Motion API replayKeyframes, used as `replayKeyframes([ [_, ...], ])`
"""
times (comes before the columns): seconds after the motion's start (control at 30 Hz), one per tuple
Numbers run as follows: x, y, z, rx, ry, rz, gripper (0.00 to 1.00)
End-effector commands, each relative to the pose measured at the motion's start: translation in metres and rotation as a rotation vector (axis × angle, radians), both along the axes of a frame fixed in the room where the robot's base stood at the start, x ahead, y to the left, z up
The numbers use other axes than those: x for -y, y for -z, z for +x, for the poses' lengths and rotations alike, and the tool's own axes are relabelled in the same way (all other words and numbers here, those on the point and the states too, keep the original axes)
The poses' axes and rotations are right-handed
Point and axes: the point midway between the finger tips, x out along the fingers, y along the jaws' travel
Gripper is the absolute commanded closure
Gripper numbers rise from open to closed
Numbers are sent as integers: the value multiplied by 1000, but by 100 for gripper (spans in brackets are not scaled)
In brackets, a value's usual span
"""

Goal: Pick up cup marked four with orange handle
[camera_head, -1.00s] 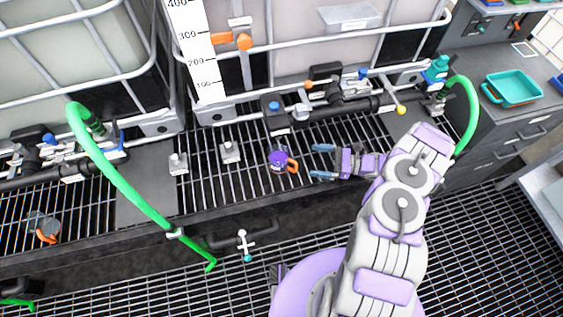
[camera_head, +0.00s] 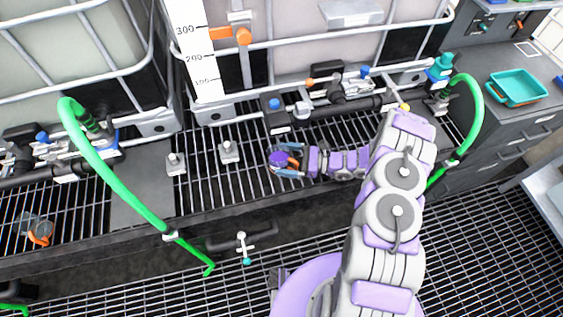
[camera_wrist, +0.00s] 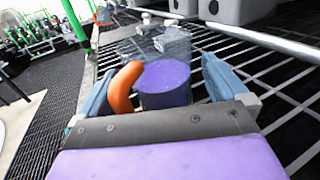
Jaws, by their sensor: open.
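A cup (camera_head: 277,158) with purple contents and an orange handle stands on the metal grating below the tanks. In the wrist view the cup (camera_wrist: 165,82) shows clear upper walls, and its orange handle (camera_wrist: 122,88) is on the left. My gripper (camera_head: 288,161) is open, with its blue-grey fingers on either side of the cup. In the wrist view the handle lies close to the left finger, and a gap shows between the cup and the right finger. I cannot read any mark on the cup. A second clear cup with an orange handle (camera_head: 39,234) stands at the far left of the grating.
Two grey metal fittings (camera_head: 229,151) stand on the grating left of the cup. Black pipes and valves (camera_head: 340,108) run behind it. A green hose (camera_head: 130,190) hangs over the front edge at left. A teal tray (camera_head: 517,89) lies on the right counter.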

Motion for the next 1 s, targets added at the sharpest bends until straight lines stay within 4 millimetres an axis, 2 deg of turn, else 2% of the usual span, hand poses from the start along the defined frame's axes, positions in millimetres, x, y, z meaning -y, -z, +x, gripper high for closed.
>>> replayKeyframes([
  [0.17,0,0,0,0,1,0,0],
  [0.9,0,0,0,0,0,1,71],
  [1.0,0,0,0,0,0,1,73],
])
